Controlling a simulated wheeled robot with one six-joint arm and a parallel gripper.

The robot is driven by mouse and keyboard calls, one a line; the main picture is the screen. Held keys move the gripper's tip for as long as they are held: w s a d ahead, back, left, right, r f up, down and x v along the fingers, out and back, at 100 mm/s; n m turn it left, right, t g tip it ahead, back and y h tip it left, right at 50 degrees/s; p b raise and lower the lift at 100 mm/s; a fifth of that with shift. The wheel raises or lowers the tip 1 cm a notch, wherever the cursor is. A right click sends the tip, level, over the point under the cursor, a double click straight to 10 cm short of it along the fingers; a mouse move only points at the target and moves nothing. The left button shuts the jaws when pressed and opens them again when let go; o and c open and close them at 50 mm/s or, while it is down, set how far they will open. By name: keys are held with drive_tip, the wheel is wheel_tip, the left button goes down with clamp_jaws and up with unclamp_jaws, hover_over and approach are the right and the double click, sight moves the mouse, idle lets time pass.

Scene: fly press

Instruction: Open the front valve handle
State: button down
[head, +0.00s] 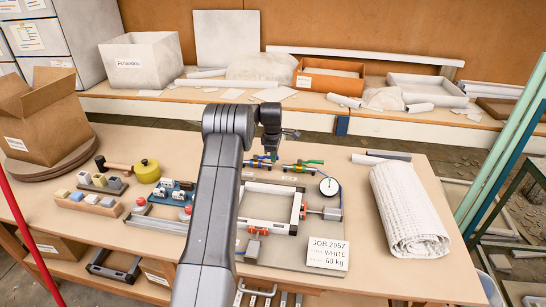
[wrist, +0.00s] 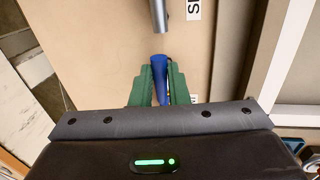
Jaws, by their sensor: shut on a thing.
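In the wrist view, the green fingers of my gripper (wrist: 160,80) are shut on a blue handle (wrist: 159,61), one finger on each side of it. The handle's tip shows between and just beyond the fingertips. In the head view, my gripper (head: 266,156) is at the back of the press board, at the left one of two small valve fittings. A second valve fitting with a green handle (head: 313,161) sits to its right, apart from my gripper. My fingers and arm partly hide the held handle and its valve in the head view, so its angle is hard to tell.
A round gauge (head: 328,187), a metal frame (head: 270,205) and a white job card (head: 328,254) are on the board. A rolled white mat (head: 408,210) lies to the right. A grey metal rod (wrist: 160,16) shows ahead of the fingers. Small parts crowd the table's left.

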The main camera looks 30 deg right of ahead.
drive_tip(key=shift+w+d+r+n, duration=0.1)
drive_tip(key=shift+w+d+n, duration=0.1)
drive_tip(key=shift+n, duration=0.2)
drive_tip(key=c, duration=1.4)
unclamp_jaws()
wheel_tip(320, 180, up, 14)
drive_tip(key=s+a+b, duration=0.1)
drive_tip(key=s, duration=0.1)
drive_tip(key=shift+a+f, duration=0.25)
drive_tip(key=shift+a, duration=0.15)
